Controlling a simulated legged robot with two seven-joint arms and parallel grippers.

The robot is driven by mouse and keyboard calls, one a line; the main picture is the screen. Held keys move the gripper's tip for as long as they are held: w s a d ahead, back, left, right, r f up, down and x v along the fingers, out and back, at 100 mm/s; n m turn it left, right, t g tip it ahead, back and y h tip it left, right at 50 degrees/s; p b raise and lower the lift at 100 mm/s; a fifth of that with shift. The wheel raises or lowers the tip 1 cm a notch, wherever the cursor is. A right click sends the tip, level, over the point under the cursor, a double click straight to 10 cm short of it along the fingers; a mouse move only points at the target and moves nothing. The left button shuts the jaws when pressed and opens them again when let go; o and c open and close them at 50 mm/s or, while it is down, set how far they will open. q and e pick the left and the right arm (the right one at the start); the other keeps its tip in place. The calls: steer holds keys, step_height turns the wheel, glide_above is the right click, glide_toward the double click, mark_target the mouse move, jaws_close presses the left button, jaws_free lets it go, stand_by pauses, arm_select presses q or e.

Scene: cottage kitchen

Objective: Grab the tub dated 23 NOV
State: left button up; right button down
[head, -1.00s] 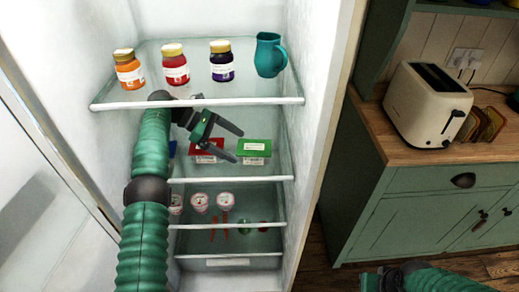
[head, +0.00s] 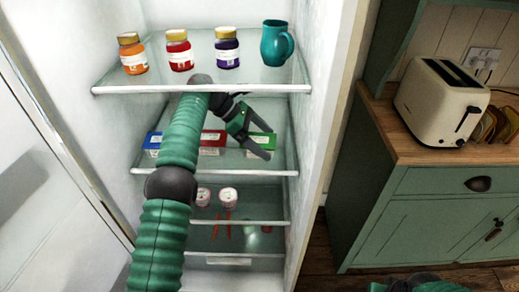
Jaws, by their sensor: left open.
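Three tubs sit on the fridge's second shelf: one with a blue lid (head: 153,141) at left, one with a red lid (head: 212,138) in the middle, one with a green lid (head: 264,140) at right. Their labels are too small to read a date. My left gripper (head: 275,141) is open and empty, its fingers in front of the green-lidded tub and partly hiding it. I cannot tell whether they touch it. My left arm hides part of the shelf between the blue and red tubs. My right gripper (head: 384,287) is barely in view at the bottom edge.
The glass top shelf (head: 200,88) holds three jars and a teal jug (head: 275,44), just above my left gripper. Small pots (head: 228,196) stand on the shelf below. The fridge's right wall (head: 325,110) is close. A toaster (head: 440,101) stands on the counter outside.

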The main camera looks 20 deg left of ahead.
arm_select(q)
steer(key=x, duration=0.1)
steer(key=b+x, duration=0.1)
steer(key=x, duration=0.1)
steer(key=shift+a+f, duration=0.2)
steer(key=shift+f, duration=0.05)
steer(key=shift+r, duration=0.15)
steer(key=c, duration=1.8)
